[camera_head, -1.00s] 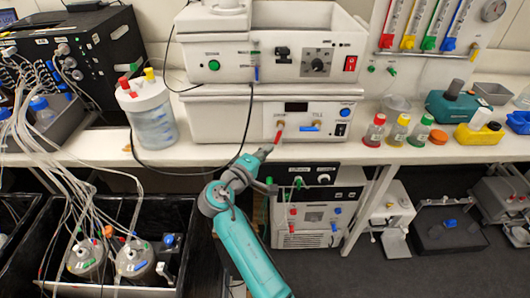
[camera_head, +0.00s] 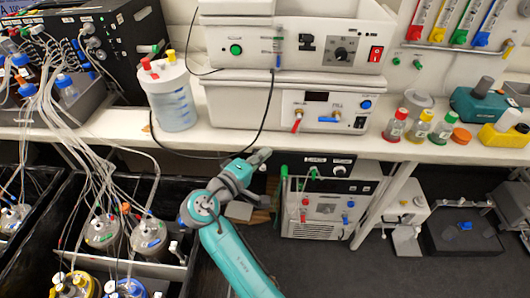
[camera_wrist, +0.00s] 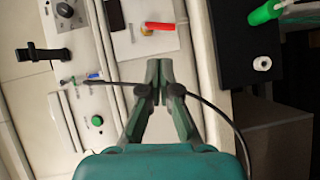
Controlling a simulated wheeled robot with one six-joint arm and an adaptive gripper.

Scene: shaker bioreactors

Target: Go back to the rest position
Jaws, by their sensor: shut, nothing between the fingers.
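My gripper (camera_head: 260,157) is in front of the bench edge, below and left of the red tap handle (camera_head: 297,124) on the lower white bench unit (camera_head: 230,112). Its teal arm reaches up from the bottom of the head view. In the wrist view the fingers (camera_wrist: 159,78) meet at the tips with nothing between them. The red handle shows there beyond the fingertips. A dark cable (camera_wrist: 215,108) curves past the fingers; I cannot tell whether it touches them.
A white-lidded jar (camera_head: 172,98) stands left of the bench units. Small bottles (camera_head: 420,125) stand on the right. A control box (camera_head: 325,205) sits under the bench. Tubed vessels (camera_head: 148,237) fill dark tubs at lower left. Dark floor is open at lower right.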

